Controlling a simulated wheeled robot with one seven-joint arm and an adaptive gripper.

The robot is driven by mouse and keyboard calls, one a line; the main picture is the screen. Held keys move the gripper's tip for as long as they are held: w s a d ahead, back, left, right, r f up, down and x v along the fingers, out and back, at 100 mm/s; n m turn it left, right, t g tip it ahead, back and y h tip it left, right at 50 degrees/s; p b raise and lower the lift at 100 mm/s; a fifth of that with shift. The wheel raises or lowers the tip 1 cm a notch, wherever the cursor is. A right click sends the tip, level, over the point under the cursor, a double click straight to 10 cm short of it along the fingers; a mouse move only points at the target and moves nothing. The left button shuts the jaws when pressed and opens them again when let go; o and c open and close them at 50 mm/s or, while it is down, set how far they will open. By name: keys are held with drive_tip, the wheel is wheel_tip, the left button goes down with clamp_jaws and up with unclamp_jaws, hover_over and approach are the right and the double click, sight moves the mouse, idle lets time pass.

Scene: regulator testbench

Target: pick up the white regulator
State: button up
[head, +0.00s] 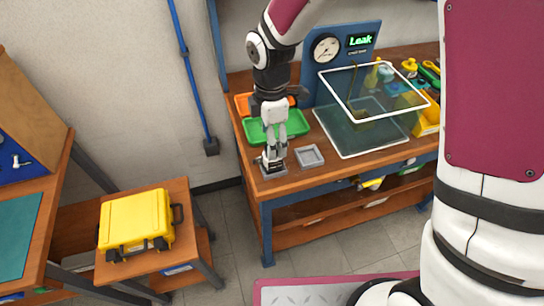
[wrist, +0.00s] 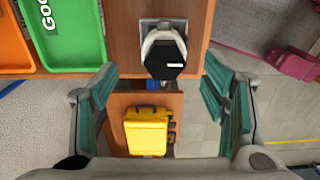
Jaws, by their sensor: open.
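The white regulator (wrist: 151,36) has a white rounded body and a black many-sided face. It sits on a small grey square tray at the table's edge in the wrist view. In the head view its tray (head: 273,174) is at the front left corner of the workbench, and my gripper largely hides the regulator. My gripper (head: 274,153) points down over it. In the wrist view my gripper (wrist: 160,68) is open, its green-padded fingers wide apart, with the regulator just beyond the fingertips and between their lines. I cannot tell whether any finger touches it.
An empty grey tray (head: 310,156) lies to the right. Green (head: 257,129) and orange (head: 242,103) bins stand behind my gripper. The blue gauge panel (head: 337,68) reads "Leak". A clear panel (head: 372,90) is above the bench. A yellow case (head: 135,219) sits on a lower stand.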

sight(272, 167)
drive_tip(key=shift+f, duration=0.85)
drive_tip(key=f, duration=0.3)
drive_tip(key=f+p, duration=0.1)
drive_tip(key=shift+s+f, duration=0.2)
drive_tip(key=shift+s, duration=0.15)
drive_tip(key=shift+f, duration=0.5)
drive_tip(key=shift+w, duration=0.1)
clamp_jaws()
